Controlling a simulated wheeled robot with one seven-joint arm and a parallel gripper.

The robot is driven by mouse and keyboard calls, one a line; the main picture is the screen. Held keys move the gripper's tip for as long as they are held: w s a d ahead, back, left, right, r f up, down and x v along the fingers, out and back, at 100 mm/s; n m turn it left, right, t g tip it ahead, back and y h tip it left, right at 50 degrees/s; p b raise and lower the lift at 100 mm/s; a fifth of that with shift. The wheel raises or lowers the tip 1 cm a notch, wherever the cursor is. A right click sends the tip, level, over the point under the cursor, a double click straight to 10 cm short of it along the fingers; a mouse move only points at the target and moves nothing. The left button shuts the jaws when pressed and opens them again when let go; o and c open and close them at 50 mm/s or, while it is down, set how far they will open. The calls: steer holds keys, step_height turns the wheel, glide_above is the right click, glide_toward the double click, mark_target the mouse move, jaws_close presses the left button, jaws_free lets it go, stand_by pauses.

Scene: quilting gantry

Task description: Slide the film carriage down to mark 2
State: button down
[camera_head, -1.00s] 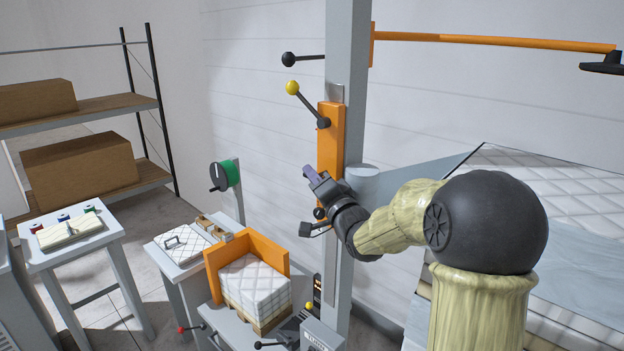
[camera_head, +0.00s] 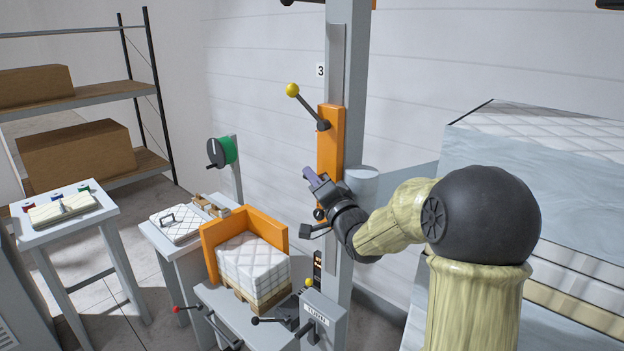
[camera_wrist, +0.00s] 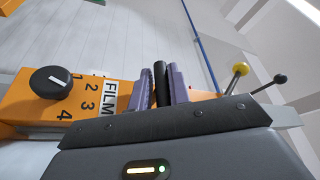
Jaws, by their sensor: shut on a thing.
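The film carriage is an orange block (camera_head: 329,140) on the grey column (camera_head: 349,60), with a yellow-knobbed lever (camera_head: 292,90) at its top. A plate marked 3 (camera_head: 321,71) is on the column above it. My gripper (camera_head: 312,177) is at the carriage's lower part. In the wrist view its purple fingers (camera_wrist: 163,88) are shut on a black upright bar (camera_wrist: 161,84), the carriage's handle. The carriage face there shows a FILM label (camera_wrist: 109,95), a black dial (camera_wrist: 50,82) and numbers 1 to 4. Mark 2 on the column is not visible.
An orange corner guard (camera_head: 262,225) with a quilted stack (camera_head: 250,262) stands low left of the column. A TURN control box (camera_head: 322,318) with levers is at the column's foot. A large quilted mattress stack (camera_head: 540,150) is at right.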

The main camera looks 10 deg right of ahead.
steer(key=shift+f, duration=0.6)
steer(key=c, duration=1.4)
jaws_free()
steer(key=shift+r, duration=0.1)
steer(key=shift+s, duration=0.1)
steer(key=shift+s+d+f+b, duration=0.2)
steer(key=shift+s+b, duration=0.1)
steer(key=shift+b, duration=0.1)
steer(key=b+v, duration=0.4)
steer(key=v, duration=1.2)
steer(key=shift+s+b, duration=0.25)
steer(key=shift+b, duration=0.1)
